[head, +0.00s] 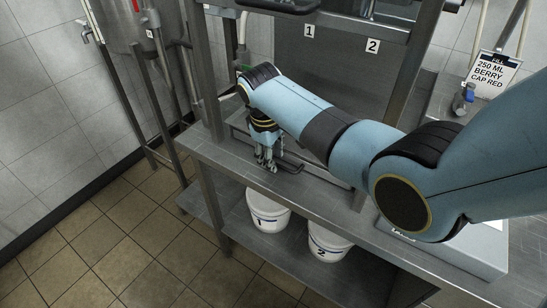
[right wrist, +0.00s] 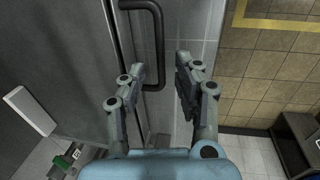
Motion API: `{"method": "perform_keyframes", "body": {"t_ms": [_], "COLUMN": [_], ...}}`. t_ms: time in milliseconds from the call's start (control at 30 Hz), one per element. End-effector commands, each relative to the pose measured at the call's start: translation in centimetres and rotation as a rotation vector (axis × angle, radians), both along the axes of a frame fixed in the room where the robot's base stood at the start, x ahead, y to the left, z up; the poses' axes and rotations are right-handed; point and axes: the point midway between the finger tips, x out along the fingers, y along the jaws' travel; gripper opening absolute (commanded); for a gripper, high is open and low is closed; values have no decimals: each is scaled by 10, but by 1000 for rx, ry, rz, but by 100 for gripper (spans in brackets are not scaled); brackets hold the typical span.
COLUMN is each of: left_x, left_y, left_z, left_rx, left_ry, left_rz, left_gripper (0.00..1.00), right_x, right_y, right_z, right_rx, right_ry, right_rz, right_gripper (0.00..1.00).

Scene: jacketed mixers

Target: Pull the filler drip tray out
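The filler drip tray (head: 238,130) lies on the steel bench below the filler, and my right arm covers much of it. Its dark bar handle (head: 292,169) sticks out toward the front edge of the bench. In the right wrist view the handle (right wrist: 160,45) is a black loop. My right gripper (head: 266,163) points down at the handle. In the right wrist view its two fingers (right wrist: 160,72) are apart, with the handle bar in the gap between them. I cannot tell whether they touch it. My left gripper is not in view.
Two white buckets, 1 (head: 267,212) and 2 (head: 328,244), stand on the shelf under the bench (head: 325,190). Steel posts (head: 205,75) frame the filler. A sign (head: 492,75) hangs at the right. The tiled floor (head: 130,240) at front left is clear.

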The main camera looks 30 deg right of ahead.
Motion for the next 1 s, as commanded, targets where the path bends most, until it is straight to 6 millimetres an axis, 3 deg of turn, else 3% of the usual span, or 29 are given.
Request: {"method": "perform_keyframes", "body": {"t_ms": [133, 367, 633, 1000], "left_x": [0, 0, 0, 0], "left_y": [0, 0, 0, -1], "left_z": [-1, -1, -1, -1], "left_rx": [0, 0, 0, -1], "left_ry": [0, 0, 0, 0], "left_rz": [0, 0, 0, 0], "left_gripper": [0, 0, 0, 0], "right_x": [0, 0, 0, 0], "right_y": [-2, -2, -2, -2], "right_z": [-10, -10, -10, -10], "right_rx": [0, 0, 0, 0], "right_ry": [1, 0, 0, 0], "right_rz": [-1, -1, -1, 0], "right_gripper": [32, 32, 0, 0]}}
